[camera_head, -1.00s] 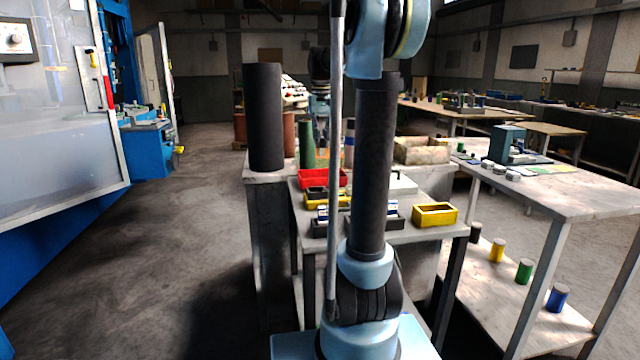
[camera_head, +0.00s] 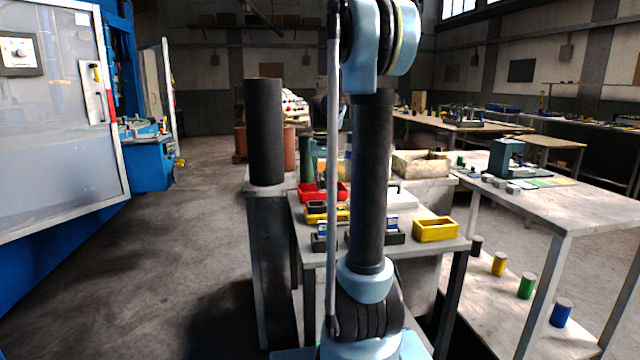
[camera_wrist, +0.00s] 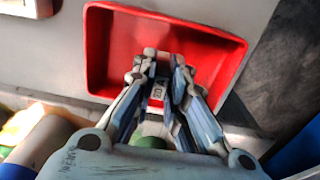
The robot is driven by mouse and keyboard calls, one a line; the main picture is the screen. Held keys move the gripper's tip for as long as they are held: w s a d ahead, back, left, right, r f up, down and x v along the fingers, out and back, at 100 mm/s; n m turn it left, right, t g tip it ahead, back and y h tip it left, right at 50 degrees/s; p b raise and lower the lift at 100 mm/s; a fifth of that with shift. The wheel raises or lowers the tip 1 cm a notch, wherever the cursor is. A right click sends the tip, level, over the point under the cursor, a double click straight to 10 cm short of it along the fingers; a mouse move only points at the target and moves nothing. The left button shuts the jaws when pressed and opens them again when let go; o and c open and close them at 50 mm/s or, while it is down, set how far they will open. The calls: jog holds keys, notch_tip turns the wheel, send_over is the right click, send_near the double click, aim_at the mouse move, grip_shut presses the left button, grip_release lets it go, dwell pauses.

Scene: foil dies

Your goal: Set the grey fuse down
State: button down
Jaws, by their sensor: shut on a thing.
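In the wrist view, my gripper (camera_wrist: 163,72) is over a red bin (camera_wrist: 215,37), its two fingers close together. A small grey piece with a dark mark, which looks like the grey fuse (camera_wrist: 157,92), shows between the fingers near their tips. The fingers hide much of it. I cannot tell whether it touches the bin's floor. In the head view the red bin (camera_head: 308,194) stands on the grey table; my gripper and the fuse are hidden there behind my arm.
A yellow bin (camera_head: 436,230) stands at the table's right front, with black and yellow bins behind my arm. A tall dark cylinder (camera_head: 265,130) and a green cylinder (camera_head: 306,158) stand behind at left. A beige crate (camera_head: 422,163) is at the back.

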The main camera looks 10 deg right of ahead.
aim_at(322, 179)
jog(key=c, duration=1.6)
grip_release()
jog(key=shift+f, duration=0.1)
notch_tip(322, 179, up, 12)
